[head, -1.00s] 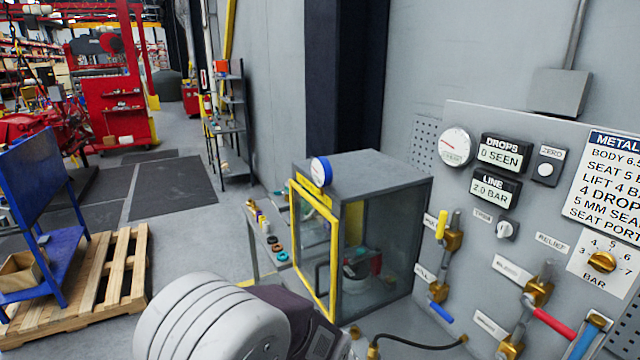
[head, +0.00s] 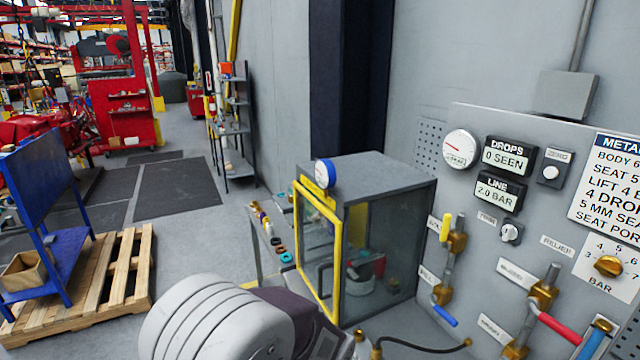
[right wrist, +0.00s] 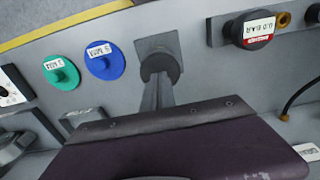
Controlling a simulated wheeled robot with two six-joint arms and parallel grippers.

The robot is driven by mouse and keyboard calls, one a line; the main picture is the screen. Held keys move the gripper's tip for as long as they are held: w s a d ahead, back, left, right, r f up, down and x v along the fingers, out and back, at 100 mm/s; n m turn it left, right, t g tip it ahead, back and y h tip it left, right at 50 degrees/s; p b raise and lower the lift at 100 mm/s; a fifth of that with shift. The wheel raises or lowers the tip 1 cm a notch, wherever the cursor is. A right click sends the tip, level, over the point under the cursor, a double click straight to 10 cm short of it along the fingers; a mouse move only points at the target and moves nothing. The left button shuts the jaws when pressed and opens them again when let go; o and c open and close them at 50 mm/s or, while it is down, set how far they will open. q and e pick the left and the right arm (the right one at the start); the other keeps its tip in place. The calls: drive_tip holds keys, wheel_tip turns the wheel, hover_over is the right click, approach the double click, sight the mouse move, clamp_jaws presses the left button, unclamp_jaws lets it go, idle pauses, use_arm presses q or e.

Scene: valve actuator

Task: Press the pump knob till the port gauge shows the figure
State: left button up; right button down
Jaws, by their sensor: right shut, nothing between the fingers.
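In the right wrist view, a dark round knob (right wrist: 159,66) stands on a square grey plate (right wrist: 157,45); I take it as the pump knob. My right gripper (right wrist: 157,84) is shut and empty, its fingers pointing at the knob. I cannot tell whether they touch it. A black round gauge (right wrist: 250,30) to the right shows an upside-down digital figure that looks like 0.0 BAR, with a red label; it may be the port gauge. In the head view the LINE display (head: 498,191) reads 2.0 BAR and the DROPS display (head: 510,156) reads 0 SEEN. My left gripper is not in view.
Green (right wrist: 61,73) and blue (right wrist: 104,60) labelled discs lie left of the knob. In the head view, a glass-sided cabinet (head: 385,255) with a yellow-framed door stands by the panel (head: 480,240) with valves. A black hose (head: 425,348) runs along the bench.

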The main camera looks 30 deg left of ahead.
drive_tip(key=shift+f, duration=0.15)
drive_tip(key=shift+s+f+b, duration=0.1)
drive_tip(key=shift+f+b, duration=2.45)
drive_tip(key=shift+f, duration=0.65)
wheel_tip(320, 180, up, 7)
drive_tip(key=p, duration=0.6)
drive_tip(key=shift+f, duration=0.15)
